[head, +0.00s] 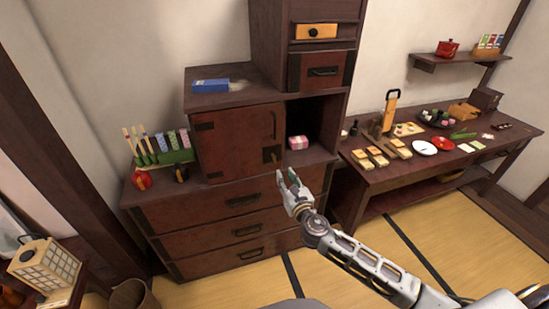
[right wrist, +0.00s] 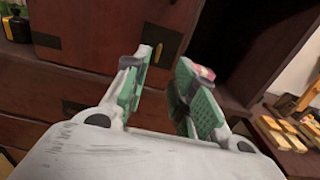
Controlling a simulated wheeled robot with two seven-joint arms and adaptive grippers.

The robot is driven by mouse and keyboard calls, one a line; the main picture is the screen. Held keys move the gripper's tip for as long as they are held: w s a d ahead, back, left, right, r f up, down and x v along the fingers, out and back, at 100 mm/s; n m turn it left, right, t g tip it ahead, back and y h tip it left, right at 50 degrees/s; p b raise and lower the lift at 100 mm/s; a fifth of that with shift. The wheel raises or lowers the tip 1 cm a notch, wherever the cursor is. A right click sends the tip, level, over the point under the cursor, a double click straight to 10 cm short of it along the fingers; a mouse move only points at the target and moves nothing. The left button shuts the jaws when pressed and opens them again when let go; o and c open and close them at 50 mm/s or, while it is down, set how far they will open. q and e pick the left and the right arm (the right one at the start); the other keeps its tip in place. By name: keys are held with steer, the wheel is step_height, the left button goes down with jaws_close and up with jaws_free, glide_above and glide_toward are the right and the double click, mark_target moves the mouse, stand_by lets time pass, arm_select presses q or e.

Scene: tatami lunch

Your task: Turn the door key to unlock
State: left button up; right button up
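The door key (head: 273,157) is a small brass-coloured piece on a dark plate at the lower right corner of the red-brown cabinet door (head: 232,150). The door looks closed. In the right wrist view the key (right wrist: 157,52) stands upright just beyond the fingertips, with the door (right wrist: 100,22) behind it. My right gripper (head: 288,177) is open and empty, in front of and slightly below the key. Its green-padded fingers (right wrist: 165,75) are apart in the wrist view, and nothing is between them. My left gripper is out of view.
An open cubby right of the door holds a pink-and-white box (head: 297,142). Colourful sticks in a green holder (head: 165,157) stand left of the door. A blue box (head: 210,85) lies on top. A low table (head: 365,180) with food stands to the right.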

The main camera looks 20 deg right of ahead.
mark_target(275, 159)
steer(key=w, duration=0.8)
steer(key=shift+a, duration=0.15)
steer(key=shift+w, duration=2.35)
steer(key=shift+w+a, duration=0.1)
steer(key=shift+w, duration=0.05)
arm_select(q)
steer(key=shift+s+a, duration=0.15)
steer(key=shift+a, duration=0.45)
